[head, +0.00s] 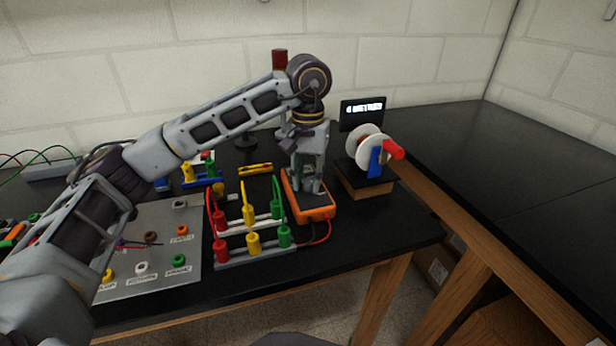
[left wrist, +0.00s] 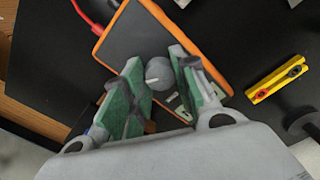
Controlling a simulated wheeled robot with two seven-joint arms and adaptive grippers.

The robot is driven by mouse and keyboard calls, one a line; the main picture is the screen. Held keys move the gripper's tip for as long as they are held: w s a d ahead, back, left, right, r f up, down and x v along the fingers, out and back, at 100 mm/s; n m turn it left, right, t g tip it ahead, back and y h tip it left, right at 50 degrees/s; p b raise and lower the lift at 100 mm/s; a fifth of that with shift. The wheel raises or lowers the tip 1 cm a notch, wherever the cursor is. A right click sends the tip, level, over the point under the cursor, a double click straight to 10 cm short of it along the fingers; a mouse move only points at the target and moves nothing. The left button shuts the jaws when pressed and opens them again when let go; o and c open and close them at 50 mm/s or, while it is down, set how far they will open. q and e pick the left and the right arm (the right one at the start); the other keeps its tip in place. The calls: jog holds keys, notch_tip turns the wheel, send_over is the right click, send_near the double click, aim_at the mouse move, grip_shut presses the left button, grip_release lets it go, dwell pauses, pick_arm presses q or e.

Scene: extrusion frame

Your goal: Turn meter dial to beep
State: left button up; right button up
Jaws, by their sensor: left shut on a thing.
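The meter is an orange-edged box with a dark grey face (head: 315,205), lying on the black bench in the head view. It also fills the upper middle of the left wrist view (left wrist: 127,37). Its round grey dial (left wrist: 158,74) has a pale pointer mark. My left gripper (head: 306,187) reaches down over the meter from above. Its green-padded fingers (left wrist: 160,78) are shut on the dial, one on each side. In the head view the fingers hide the dial. The text on the meter face is too small to read. My right gripper is not in view.
A rack of red, yellow and green plugs (head: 253,243) stands close left of the meter. A grey panel with sockets (head: 190,262) lies farther left. A white reel with a red handle (head: 368,148) stands right. A yellow bar (head: 255,169) lies behind. The right bench (head: 510,160) is clear.

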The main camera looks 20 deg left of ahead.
aim_at(308, 181)
pick_arm(q)
jog(key=o, duration=1.1)
jog(key=shift+c, duration=0.2)
jog(key=shift+r, duration=0.1)
notch_tip(308, 181, up, 12)
dwell(0.5)
dwell(0.4)
